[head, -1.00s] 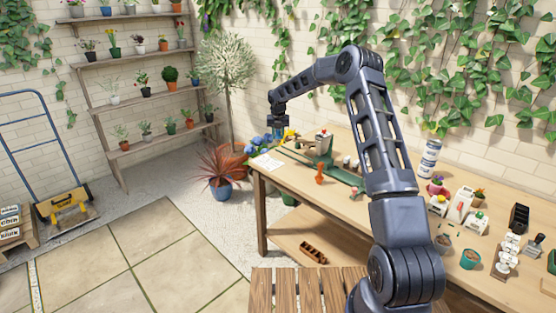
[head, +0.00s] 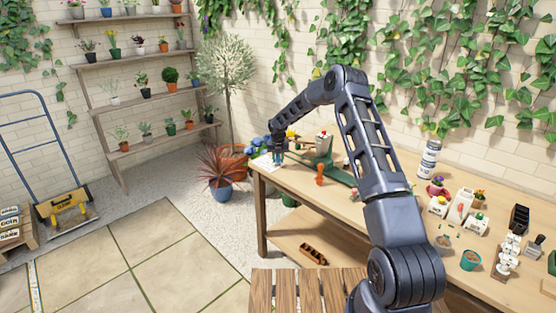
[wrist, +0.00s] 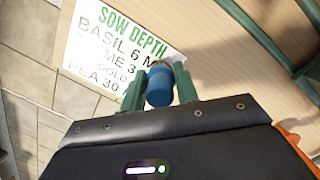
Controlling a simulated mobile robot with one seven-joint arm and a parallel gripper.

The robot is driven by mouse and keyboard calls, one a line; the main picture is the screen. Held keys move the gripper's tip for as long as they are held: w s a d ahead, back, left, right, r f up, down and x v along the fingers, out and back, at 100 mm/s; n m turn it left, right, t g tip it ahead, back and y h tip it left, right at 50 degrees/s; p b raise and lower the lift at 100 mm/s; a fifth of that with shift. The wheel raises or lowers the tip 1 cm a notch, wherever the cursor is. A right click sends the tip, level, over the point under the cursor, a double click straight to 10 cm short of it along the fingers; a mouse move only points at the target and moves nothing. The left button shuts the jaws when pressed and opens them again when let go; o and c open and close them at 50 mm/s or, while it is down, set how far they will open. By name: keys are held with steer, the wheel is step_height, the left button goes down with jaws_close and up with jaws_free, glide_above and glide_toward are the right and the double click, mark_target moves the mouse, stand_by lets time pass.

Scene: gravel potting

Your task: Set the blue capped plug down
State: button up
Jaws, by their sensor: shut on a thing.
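The blue capped plug (wrist: 159,88) is between the two green fingers of my gripper (wrist: 160,92) in the wrist view. The fingers are shut on it. Part of the plug is hidden by the fingers, and its lower end is partly out of sight. In the head view my gripper (head: 278,161) is low over the left end of the wooden bench (head: 345,205), by the white card. I cannot tell whether the plug touches the bench top.
The white sow-depth card (wrist: 118,45) lies on the bench beside the plug, near the bench's edge. A green stand (head: 323,152) and an orange object (head: 319,174) stand to the right of my gripper. Pots and boxes fill the bench's right end.

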mark_target(278, 160)
steer(key=shift+f, duration=0.15)
steer(key=o, duration=0.9)
steer(key=shift+o, duration=0.2)
step_height(278, 160, up, 11)
steer(key=s, duration=0.2)
steer(key=s+d+r+m, duration=0.4)
steer(key=s+r, duration=0.1)
steer(key=r, duration=0.4)
steer(key=s+d+r+m, duration=0.4)
steer(key=s+r, duration=0.2)
steer(key=r, duration=0.2)
steer(key=s+d+r+m+t+h, duration=0.1)
steer(key=s+d+r+m, duration=0.4)
steer(key=s, duration=0.3)
steer(key=s+d+r+m, duration=0.5)
steer(key=s+r, duration=0.1)
steer(key=s, duration=0.2)
steer(key=s+d+m, duration=0.3)
steer(key=s+m, duration=0.3)
steer(key=s, duration=0.4)
steer(key=s+d+f+m+t, duration=0.1)
steer(key=s+d+m, duration=0.2)
steer(key=s+m, duration=0.3)
steer(key=s+d+m+y, duration=0.1)
steer(key=s+d+m, duration=0.2)
steer(key=s, duration=1.2)
steer(key=m, duration=0.3)
steer(key=shift+s+d+f+t, duration=0.15)
steer(key=shift+d+t, duration=0.05)
steer(key=shift+t, duration=0.2)
